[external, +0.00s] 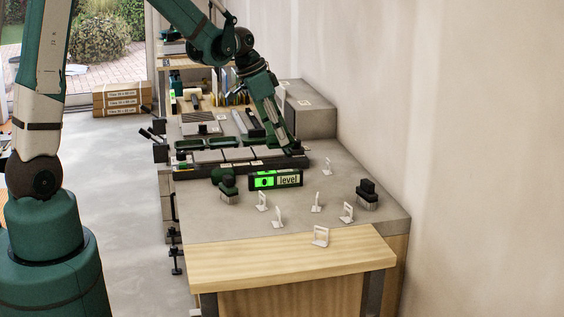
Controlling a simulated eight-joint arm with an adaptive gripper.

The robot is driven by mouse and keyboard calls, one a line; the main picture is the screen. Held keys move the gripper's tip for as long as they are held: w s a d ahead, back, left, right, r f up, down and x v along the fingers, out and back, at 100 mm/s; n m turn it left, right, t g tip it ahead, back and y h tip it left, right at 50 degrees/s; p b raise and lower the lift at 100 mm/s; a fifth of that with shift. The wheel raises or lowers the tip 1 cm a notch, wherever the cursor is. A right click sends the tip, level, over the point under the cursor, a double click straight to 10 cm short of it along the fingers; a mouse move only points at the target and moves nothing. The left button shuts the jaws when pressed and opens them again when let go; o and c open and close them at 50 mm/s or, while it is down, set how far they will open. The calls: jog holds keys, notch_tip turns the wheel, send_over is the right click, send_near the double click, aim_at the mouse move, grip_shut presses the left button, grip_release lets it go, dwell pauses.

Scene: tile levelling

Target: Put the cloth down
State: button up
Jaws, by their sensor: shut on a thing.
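My gripper (294,149) is low at the far right of the grey worktop, by the right end of a row of grey tiles (240,155). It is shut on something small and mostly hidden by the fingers. This appears to be the cloth, but its shape and colour cannot be made out. I cannot tell whether it touches the surface below.
A level with a lit green display (275,180) stands in front of the tiles. A dark green object (222,174) and two dark-handled tools (228,190) (367,194) stand nearby. Several white clips (320,236) dot the worktop. The wooden front ledge (270,262) is mostly clear.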

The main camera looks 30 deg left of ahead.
jog(key=w+d+p, duration=0.2)
jog(key=w+d, duration=0.1)
jog(key=d, duration=0.7)
jog(key=w+d+p, duration=0.2)
jog(key=w+d, duration=0.1)
jog(key=d, duration=0.7)
jog(key=shift+w+d+f, duration=0.15)
jog(key=shift+d+f, duration=0.05)
jog(key=shift+d, duration=0.15)
jog(key=shift+f, duration=3.15)
jog(key=shift+f, duration=0.1)
jog(key=shift+f, duration=1.75)
jog(key=shift+f+b, duration=0.2)
jog(key=shift+b, duration=0.15)
jog(key=o, duration=0.9)
